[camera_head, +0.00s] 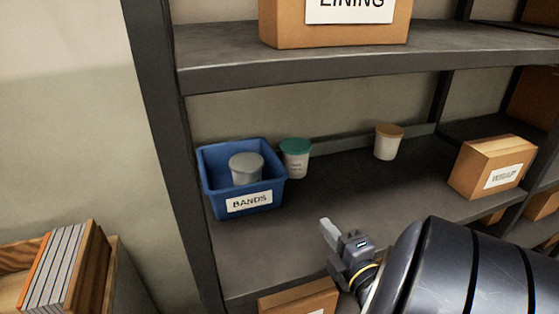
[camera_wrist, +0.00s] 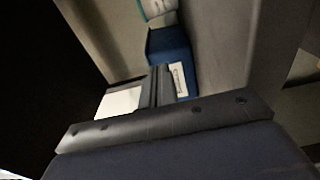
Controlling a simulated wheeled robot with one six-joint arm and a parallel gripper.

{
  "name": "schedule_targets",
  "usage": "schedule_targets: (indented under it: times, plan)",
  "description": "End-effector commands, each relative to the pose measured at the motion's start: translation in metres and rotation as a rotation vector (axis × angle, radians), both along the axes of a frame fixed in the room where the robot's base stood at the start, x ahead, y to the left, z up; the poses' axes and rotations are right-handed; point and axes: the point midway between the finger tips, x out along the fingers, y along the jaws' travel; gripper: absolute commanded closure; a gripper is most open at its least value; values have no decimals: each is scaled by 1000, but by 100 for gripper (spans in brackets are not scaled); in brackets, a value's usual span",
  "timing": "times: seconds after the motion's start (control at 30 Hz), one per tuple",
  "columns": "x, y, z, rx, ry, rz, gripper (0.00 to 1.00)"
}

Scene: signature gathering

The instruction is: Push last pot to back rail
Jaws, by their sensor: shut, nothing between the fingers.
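A white pot with a green lid (camera_head: 296,160) stands upright at the back of the middle shelf, just right of the blue bin. A white pot with a brown lid (camera_head: 388,146) stands upright further right, by the back rail (camera_head: 345,138). I cannot tell whether either touches the rail. A pot with a grey lid (camera_head: 246,168) sits inside the blue bin, its base hidden. My gripper (camera_head: 328,234) is shut and empty above the shelf's front part, apart from every pot. In the wrist view its fingers (camera_wrist: 156,86) point toward the bin, with a teal-lidded pot (camera_wrist: 158,10) beyond.
The blue bin (camera_head: 216,203) labelled BANDS stands at the shelf's left end, and shows in the wrist view (camera_wrist: 168,46). A cardboard box (camera_head: 478,168) stands at the right. An upper shelf (camera_head: 330,60) hangs above.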

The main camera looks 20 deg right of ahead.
Motion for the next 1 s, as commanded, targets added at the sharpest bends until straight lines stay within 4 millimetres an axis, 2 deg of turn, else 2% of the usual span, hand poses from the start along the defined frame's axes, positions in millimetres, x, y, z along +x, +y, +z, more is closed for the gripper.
schedule_targets:
  times: [0.27, 0.57, 0.73, 1.0]
  plan:
    - [24, 3, -1, 3, 2, 5, 100]
    - [59, 4, 0, 3, 3, 3, 100]
    - [84, 6, -1, 3, 4, 3, 100]
    - [135, 9, 0, 3, 3, 3, 100]
